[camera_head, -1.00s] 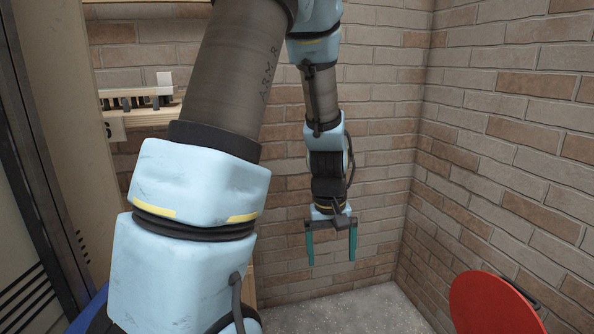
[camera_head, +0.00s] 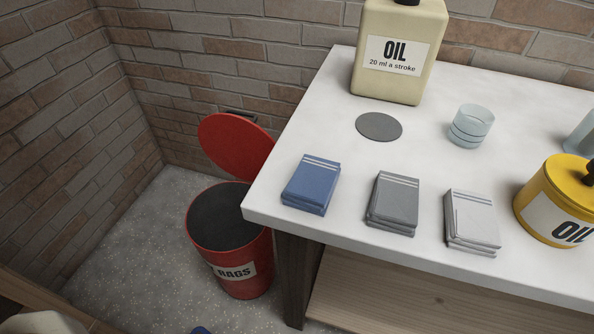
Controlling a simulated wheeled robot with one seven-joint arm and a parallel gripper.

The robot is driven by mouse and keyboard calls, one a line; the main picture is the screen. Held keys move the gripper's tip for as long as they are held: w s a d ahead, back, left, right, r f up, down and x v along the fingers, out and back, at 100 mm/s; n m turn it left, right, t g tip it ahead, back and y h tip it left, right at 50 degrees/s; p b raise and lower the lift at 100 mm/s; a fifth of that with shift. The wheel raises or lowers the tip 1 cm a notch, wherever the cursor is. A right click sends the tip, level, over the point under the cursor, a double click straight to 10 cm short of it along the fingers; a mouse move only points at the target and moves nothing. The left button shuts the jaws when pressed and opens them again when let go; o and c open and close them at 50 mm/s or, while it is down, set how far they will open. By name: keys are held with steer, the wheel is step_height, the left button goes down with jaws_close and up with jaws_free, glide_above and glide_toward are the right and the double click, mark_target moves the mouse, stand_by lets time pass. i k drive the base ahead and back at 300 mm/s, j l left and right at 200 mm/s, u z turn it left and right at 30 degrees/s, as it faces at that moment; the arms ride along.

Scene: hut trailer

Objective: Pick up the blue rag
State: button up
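The blue rag (camera_head: 312,184) is a folded stack with pale stripes near its far edge. It lies flat on the white table top (camera_head: 310,125), near the left front corner. A grey rag (camera_head: 394,201) and a white rag (camera_head: 471,221) lie in a row to its right, apart from it. My gripper does not show in the current view.
A red bin (camera_head: 235,268) marked RAGS stands on the floor left of the table, its lid (camera_head: 232,145) open. An oil container (camera_head: 400,50), a grey disc (camera_head: 379,126), a glass (camera_head: 471,126) and a yellow oil can (camera_head: 556,203) stand behind and right of the rags.

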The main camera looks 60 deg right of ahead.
mark_target(311, 188)
steer(key=k+l, duration=0.25)
steer(key=k, duration=0.15)
steer(key=k+l+u, duration=0.1)
steer(key=k+l, duration=0.15)
steer(key=k, duration=0.2)
steer(key=k+l, duration=0.2)
steer(key=k, duration=0.25)
